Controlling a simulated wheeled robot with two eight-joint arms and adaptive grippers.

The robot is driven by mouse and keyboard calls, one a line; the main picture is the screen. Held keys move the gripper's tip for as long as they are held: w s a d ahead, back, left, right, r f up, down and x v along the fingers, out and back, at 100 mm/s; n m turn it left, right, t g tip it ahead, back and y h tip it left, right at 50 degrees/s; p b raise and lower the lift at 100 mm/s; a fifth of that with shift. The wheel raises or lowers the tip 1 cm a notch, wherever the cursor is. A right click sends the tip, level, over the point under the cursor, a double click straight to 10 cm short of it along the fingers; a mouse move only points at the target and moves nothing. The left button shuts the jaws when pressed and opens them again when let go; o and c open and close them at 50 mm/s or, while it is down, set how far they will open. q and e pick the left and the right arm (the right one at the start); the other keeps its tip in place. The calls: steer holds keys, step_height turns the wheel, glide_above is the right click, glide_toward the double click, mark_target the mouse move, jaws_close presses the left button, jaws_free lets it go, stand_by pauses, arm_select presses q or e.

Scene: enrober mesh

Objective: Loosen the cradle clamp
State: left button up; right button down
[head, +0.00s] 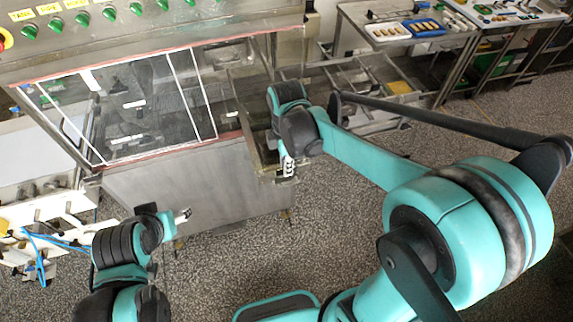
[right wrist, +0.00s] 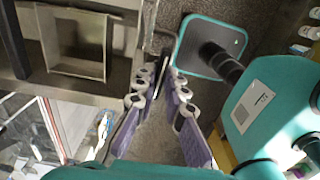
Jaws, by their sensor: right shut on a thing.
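My right gripper (head: 288,167) points down at the right end of the steel enrober machine (head: 180,190). In the right wrist view, its purple-padded fingers (right wrist: 164,80) are closed around a slim dark handle (right wrist: 166,48) beside a steel edge. I take this handle to be part of the cradle clamp; the rest of the clamp is hidden or too small to make out. My left gripper (head: 184,215) hangs in front of the machine at lower left, apart from it. Its fingers are too small to tell whether they are open.
A clear guard panel (head: 130,105) covers the machine's top, below a control panel with green knobs (head: 80,18). A steel table (head: 400,35) with trays stands at the back right. In the wrist view a square steel opening (right wrist: 75,40) lies left of the fingers. Speckled floor is clear in front.

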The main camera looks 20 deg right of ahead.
stand_by(0.5)
steer(key=c, duration=1.6)
jaws_free()
step_height(320, 180, up, 12)
